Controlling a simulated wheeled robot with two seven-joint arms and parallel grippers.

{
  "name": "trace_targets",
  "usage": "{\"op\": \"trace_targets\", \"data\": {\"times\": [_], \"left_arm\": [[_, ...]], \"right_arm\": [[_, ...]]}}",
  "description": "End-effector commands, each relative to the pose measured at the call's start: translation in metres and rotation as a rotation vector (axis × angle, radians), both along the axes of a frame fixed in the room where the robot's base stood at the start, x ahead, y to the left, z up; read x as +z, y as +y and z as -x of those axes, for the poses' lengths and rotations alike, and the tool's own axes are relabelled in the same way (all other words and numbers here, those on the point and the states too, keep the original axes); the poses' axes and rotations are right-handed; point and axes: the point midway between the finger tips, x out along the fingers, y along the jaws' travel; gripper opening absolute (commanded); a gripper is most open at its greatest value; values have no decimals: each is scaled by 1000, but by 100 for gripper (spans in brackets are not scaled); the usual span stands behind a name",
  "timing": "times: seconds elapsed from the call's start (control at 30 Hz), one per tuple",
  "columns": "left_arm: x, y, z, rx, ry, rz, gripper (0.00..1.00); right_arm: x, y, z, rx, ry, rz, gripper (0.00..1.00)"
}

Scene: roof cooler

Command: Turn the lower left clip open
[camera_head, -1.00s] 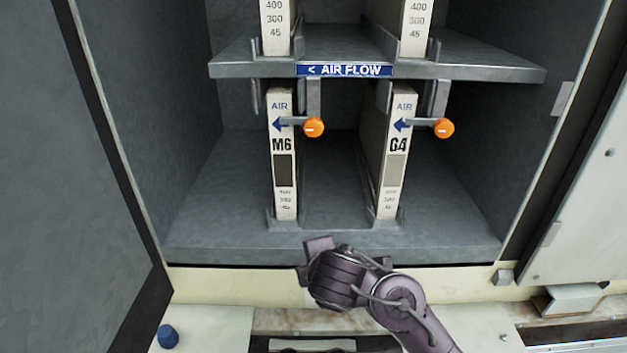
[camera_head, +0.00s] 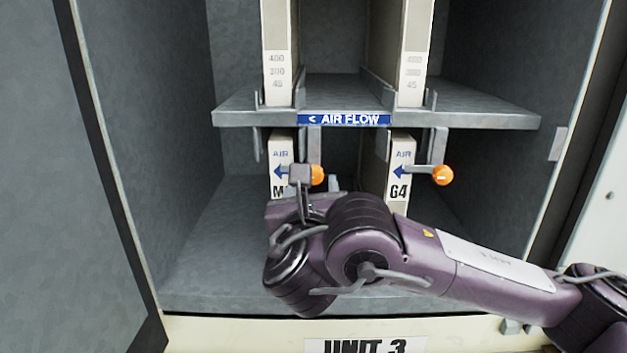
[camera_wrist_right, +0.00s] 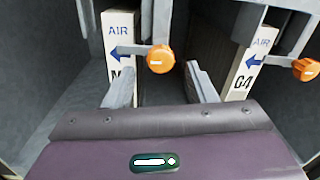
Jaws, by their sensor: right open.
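The lower left clip is a grey bar with an orange knob (camera_head: 317,175), under the shelf at the M6 filter (camera_head: 281,147). In the right wrist view its knob (camera_wrist_right: 160,59) lies ahead of the gap between my fingertips, and its bar (camera_wrist_right: 130,50) reaches left across the filter's front, roughly level. My right gripper (camera_head: 316,181) is open and empty, just in front of the knob; it also shows in the right wrist view (camera_wrist_right: 160,84). I see no contact with the knob. In the head view a finger partly hides the clip. My left gripper is out of view.
The G4 filter (camera_head: 399,150) stands to the right with its own orange-knobbed clip (camera_head: 442,175). The shelf (camera_head: 470,113) with the AIR FLOW label is above. An open door (camera_head: 60,190) is at left. The space between the filters is open.

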Motion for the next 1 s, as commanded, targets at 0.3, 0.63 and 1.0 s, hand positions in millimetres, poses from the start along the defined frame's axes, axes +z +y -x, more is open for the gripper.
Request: {"op": "trace_targets", "data": {"times": [0.3, 0.63, 1.0], "left_arm": [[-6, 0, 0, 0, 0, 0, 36], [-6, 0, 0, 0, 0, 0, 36], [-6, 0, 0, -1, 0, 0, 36]], "right_arm": [[1, -3, -35, -4, -2, -2, 51], [0, -3, -43, -2, 1, -5, 51], [0, -3, -42, -2, 1, -5, 17]]}}
